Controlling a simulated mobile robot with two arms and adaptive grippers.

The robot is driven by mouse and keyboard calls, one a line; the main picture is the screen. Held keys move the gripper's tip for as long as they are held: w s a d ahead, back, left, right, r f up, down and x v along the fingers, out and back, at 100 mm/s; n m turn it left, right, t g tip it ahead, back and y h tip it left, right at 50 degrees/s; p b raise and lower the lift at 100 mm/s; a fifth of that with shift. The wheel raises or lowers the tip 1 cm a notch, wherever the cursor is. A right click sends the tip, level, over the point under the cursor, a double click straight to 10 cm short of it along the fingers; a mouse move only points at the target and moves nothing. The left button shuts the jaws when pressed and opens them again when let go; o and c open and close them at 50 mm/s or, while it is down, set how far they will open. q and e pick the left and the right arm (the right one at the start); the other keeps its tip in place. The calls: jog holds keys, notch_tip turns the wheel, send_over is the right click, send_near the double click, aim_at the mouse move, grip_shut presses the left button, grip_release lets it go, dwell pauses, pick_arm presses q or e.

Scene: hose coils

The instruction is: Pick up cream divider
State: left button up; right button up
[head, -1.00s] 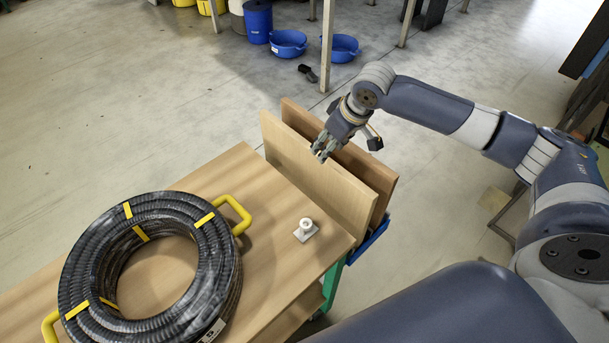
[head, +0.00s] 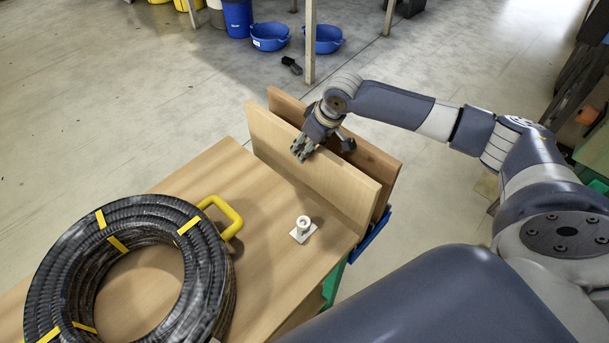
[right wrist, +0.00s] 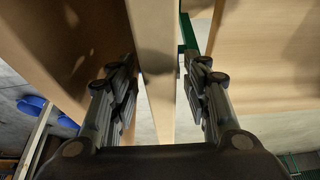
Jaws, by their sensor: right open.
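The cream divider (head: 335,188) is a pale wooden board standing upright at the far right end of the table. A browner divider (head: 377,165) stands upright just behind it. My right gripper (head: 300,151) is open at the cream divider's top edge. In the right wrist view the cream divider (right wrist: 155,75) runs between the two spread fingers of the right gripper (right wrist: 160,95), with a gap visible on each side. The brown divider (right wrist: 60,50) is to the left there. My left gripper is not in view.
A black hose coil (head: 55,265) with yellow tape lies on the wooden table (head: 200,165), with a yellow handle (head: 228,214) beside it. A small white fitting (head: 303,229) stands near the dividers. Blue tubs (head: 270,37) and a post (head: 310,45) are on the floor beyond.

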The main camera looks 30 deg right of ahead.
aim_at(300, 152)
jog(key=x, duration=0.3)
jog(key=p+x, duration=0.1)
jog(key=x, duration=0.2)
jog(key=shift+w+a+r, duration=0.2)
jog(key=shift+w, duration=0.15)
jog(key=shift+c, duration=0.5)
grip_shut()
jog(key=shift+r, duration=0.1)
